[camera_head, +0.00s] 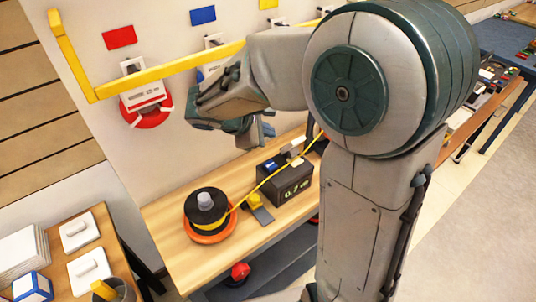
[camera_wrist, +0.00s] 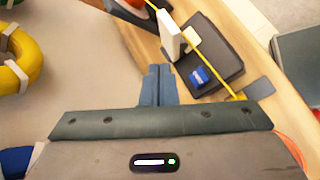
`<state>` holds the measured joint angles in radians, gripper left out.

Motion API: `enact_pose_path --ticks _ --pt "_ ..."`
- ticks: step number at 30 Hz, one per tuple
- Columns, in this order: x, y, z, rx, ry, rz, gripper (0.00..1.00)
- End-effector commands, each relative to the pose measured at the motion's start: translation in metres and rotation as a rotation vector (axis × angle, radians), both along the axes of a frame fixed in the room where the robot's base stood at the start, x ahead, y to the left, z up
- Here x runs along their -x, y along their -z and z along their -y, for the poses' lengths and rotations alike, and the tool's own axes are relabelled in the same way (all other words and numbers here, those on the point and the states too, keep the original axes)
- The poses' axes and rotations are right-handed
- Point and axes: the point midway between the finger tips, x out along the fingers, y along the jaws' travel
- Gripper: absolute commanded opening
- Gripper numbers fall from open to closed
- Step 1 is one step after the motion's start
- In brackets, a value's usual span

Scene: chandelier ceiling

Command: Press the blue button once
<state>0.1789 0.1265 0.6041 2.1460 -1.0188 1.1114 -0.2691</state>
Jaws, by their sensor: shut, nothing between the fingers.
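A small blue button-like block (camera_head: 271,165) sits on top of a dark box (camera_head: 290,190) on the wooden table. In the wrist view the blue block (camera_wrist: 202,75) is right of my fingertips, on the dark box's top (camera_wrist: 226,68), beside an upright white plate (camera_wrist: 170,35). My gripper (camera_head: 267,130) is in front of the wall, above the table. In the wrist view its blue fingers (camera_wrist: 158,72) are together and hold nothing. They look apart from the blue block; the exact gap cannot be told.
A yellow cable runs over the dark box from a spool (camera_head: 206,212). A yellow rail (camera_head: 160,75) crosses the wall, with a red ring (camera_head: 148,116) below it. A yellow ring (camera_wrist: 14,70) is left in the wrist view. A side table (camera_head: 75,285) stands lower left.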

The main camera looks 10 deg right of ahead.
Motion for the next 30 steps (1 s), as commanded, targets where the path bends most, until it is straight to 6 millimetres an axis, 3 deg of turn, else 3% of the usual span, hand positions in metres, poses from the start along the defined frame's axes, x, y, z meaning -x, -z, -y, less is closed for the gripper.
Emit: enact_pose_path --ticks 16,30 --pt "0.0 0.01 0.0 0.001 -0.001 0.0 0.0" --pt "0.0 0.073 0.0 -0.001 -0.002 0.001 0.0"
